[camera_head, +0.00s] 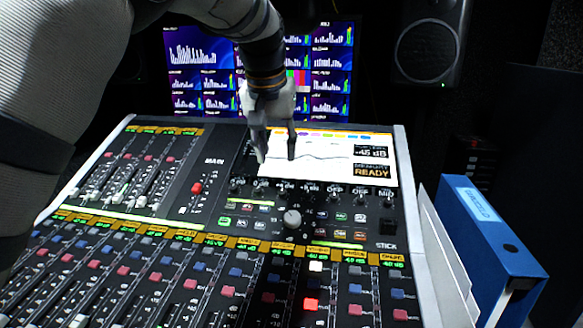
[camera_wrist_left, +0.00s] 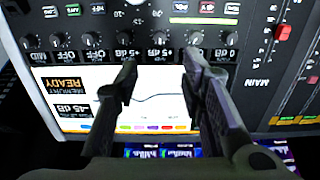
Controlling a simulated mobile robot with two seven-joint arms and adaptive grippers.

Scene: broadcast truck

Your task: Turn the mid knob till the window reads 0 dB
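The mixing console (camera_head: 222,160) has a row of small dark knobs below its lit screen (camera_head: 318,160). The screen's window (camera_head: 371,152) appears to read -45 dB. In the left wrist view the row is upside down; its leftmost knob (camera_wrist_left: 28,42) is by a label that seems to read MID. I cannot tell which is the mid knob. My left gripper (camera_head: 276,157) points down over the screen's left part, fingers apart and empty. In the left wrist view the gripper (camera_wrist_left: 161,66) has fingertips near the knob row. My right gripper is out of view.
Fader strips with red and blue caps fill the front. A blue binder (camera_head: 490,240) stands at the right. Monitors (camera_head: 205,70) and a speaker (camera_head: 430,42) are behind.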

